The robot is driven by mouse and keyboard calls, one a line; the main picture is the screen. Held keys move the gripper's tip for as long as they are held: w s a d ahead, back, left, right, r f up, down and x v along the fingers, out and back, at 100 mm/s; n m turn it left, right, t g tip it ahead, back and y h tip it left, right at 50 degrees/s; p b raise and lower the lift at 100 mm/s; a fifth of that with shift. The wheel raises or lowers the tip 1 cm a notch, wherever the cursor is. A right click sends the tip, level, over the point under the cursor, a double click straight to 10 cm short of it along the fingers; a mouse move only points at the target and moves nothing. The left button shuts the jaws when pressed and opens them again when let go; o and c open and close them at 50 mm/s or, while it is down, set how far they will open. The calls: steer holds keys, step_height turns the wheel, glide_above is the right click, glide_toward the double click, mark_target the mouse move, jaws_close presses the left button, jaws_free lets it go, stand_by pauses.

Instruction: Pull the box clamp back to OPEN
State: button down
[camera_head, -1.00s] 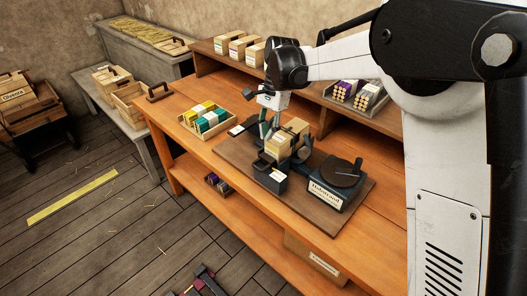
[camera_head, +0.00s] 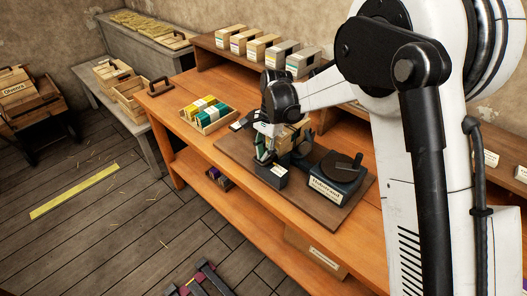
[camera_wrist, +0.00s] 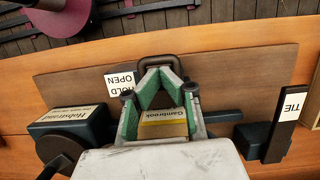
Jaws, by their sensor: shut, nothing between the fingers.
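My gripper (camera_wrist: 158,72) is shut and empty, its green-padded fingers meeting at a dark loop-shaped handle (camera_wrist: 173,62) on the press. I cannot tell whether they touch it. A white label reading HOLD and OPEN (camera_wrist: 122,82) lies left of the fingertips in the wrist view. A box labelled Gambrook (camera_wrist: 163,130) shows between the finger linkages. In the head view my gripper (camera_head: 264,158) is low at the left side of the press, partly covering it and the tan boxes (camera_head: 288,138). The clamp's exact position is hard to tell.
A dark unit with a nameplate (camera_head: 333,180) stands right of the press; it is at left in the wrist view (camera_wrist: 72,118). A dark post labelled TIE (camera_wrist: 283,118) stands opposite. A tray of green and yellow packs (camera_head: 207,115) sits left on the bench.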

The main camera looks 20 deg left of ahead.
steer(key=shift+s, duration=0.1)
steer(key=shift+s+a+f+b, duration=0.1)
steer(key=shift+s+a+b, duration=0.25)
steer(key=shift+s, duration=0.15)
steer(key=shift+s+a+b, duration=0.2)
steer(key=shift+s+b, duration=0.15)
steer(key=shift+s, duration=0.15)
steer(key=p+v, duration=0.3)
steer(key=v, duration=0.7)
steer(key=shift+w+p, duration=0.15)
steer(key=shift+p, duration=0.25)
steer(key=shift+d, duration=0.1)
steer(key=shift+d, duration=0.1)
